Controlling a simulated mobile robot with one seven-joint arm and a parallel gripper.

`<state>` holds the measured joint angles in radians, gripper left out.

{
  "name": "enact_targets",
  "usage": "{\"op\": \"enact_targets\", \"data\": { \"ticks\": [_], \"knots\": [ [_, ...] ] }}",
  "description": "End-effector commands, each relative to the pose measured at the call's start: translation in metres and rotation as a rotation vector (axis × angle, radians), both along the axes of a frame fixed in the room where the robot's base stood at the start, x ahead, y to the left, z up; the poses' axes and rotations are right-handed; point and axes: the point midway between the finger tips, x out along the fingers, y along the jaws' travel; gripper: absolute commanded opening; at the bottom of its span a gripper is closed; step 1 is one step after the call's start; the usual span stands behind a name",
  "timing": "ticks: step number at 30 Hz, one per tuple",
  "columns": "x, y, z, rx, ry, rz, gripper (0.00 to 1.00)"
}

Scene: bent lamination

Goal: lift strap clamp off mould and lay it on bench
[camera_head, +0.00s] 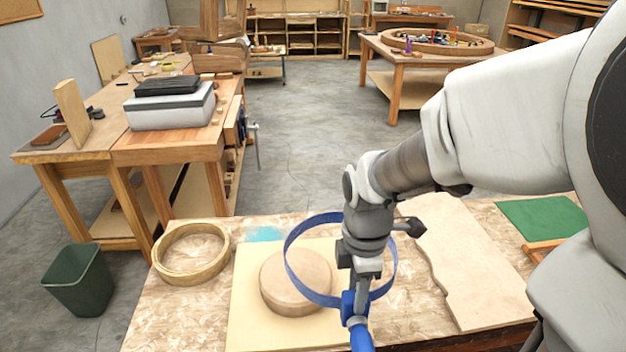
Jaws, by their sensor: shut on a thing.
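The strap clamp (303,289) is a thin blue band bent into a ring, with a blue buckle and handle (359,336) at its near side. My gripper (354,302) points down and is shut on the clamp at its buckle. The ring appears tilted and raised above the bench, shifted to the right of the mould. The mould (290,283) is a round wooden disc on a pale square board (250,325). Part of its right side is behind the band. My gripper and wrist hide part of the ring's right side. The bench (150,320) has a mottled wooden top.
A bent wooden ring (191,253) lies on the bench left of the board. A wavy-edged plank (470,265) and a green mat (543,218) lie to the right. A dark green bin (79,281) stands on the floor at left. A little bare bench shows at front left.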

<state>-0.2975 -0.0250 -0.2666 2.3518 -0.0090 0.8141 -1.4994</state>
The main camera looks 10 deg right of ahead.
Motion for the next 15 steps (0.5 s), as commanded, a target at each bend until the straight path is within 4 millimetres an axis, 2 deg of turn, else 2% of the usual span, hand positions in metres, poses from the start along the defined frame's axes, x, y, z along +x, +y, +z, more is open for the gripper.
{"op": "enact_targets", "data": {
  "ticks": [1, 15],
  "knots": [
    [0.001, 0.0, 0.008, 0.0, -0.002, 0.0, 0.0],
    [0.003, 0.004, 0.045, 0.0, -0.003, 0.0, 0.0]
  ]
}}
